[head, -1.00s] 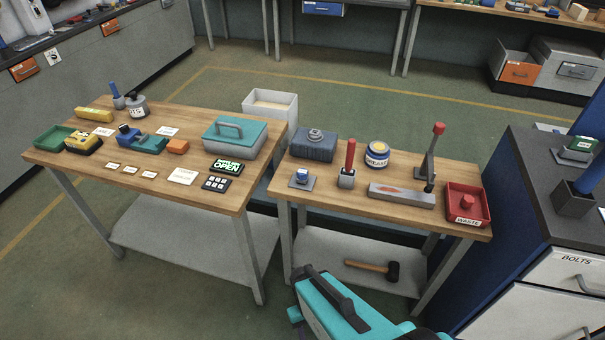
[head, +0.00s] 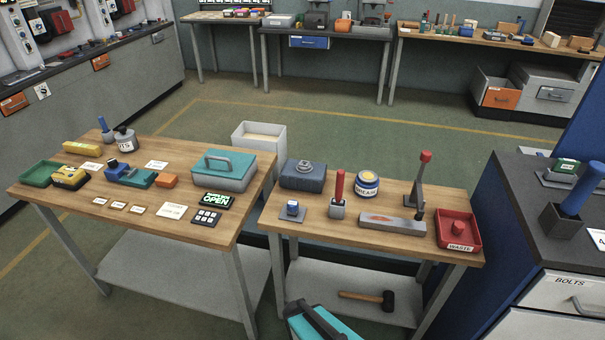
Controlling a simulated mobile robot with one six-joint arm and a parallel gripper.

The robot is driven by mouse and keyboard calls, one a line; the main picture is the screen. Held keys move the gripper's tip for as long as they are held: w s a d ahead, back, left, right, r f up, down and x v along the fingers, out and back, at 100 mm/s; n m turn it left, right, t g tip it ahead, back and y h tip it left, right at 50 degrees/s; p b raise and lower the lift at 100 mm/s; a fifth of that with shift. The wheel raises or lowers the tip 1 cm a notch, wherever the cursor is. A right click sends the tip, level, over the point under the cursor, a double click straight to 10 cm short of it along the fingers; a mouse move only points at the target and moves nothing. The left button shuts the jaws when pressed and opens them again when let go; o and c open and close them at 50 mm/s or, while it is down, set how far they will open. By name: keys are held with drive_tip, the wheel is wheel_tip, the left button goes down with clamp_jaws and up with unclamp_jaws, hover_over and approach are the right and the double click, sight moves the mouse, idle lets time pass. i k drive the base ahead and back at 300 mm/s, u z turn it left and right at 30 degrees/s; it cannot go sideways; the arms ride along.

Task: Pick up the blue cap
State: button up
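A small blue piece with a pale front, possibly the blue cap (head: 292,207), sits on a grey plate (head: 296,219) at the front left of the right-hand wooden table (head: 350,236). Another small dark blue piece (head: 112,163) sits on the blue and teal fixture on the left table; I cannot tell for sure which is the cap. Part of my teal arm (head: 308,328) shows at the bottom edge, in front of the right table. My gripper's fingers do not show.
A red-handled tool (head: 338,190), a grease jar (head: 367,185), a lever press (head: 421,185) and a red waste tray (head: 458,235) share the right table. The left table (head: 140,225) holds a teal-lidded box (head: 222,171). A mallet (head: 368,297) lies on the lower shelf.

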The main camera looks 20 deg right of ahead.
sight(292, 205)
drive_tip(key=k, duration=1)
drive_tip(key=z, duration=0.5)
drive_tip(key=i, duration=1.4)
drive_tip(key=u, duration=0.05)
